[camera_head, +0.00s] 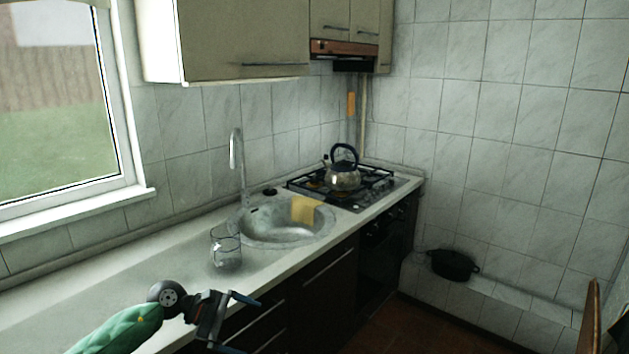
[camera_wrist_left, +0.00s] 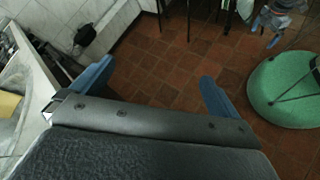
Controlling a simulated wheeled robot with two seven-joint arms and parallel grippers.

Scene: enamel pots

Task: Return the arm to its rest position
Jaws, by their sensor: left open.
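My left arm comes in from the bottom left of the head view. Its gripper (camera_head: 250,318) is open and empty, in front of the counter's front edge. In the left wrist view its two blue fingers (camera_wrist_left: 150,85) are spread wide with only the floor between them. My right gripper does not show in the head view.
The counter (camera_head: 120,290) bears a glass jar (camera_head: 226,250), a sink (camera_head: 270,232) with a yellow cloth (camera_head: 306,209), and a stove with a kettle (camera_head: 342,178). A black pot (camera_head: 453,265) is by the right wall. A green round object (camera_wrist_left: 285,90) stands on the tiled floor (camera_wrist_left: 170,65).

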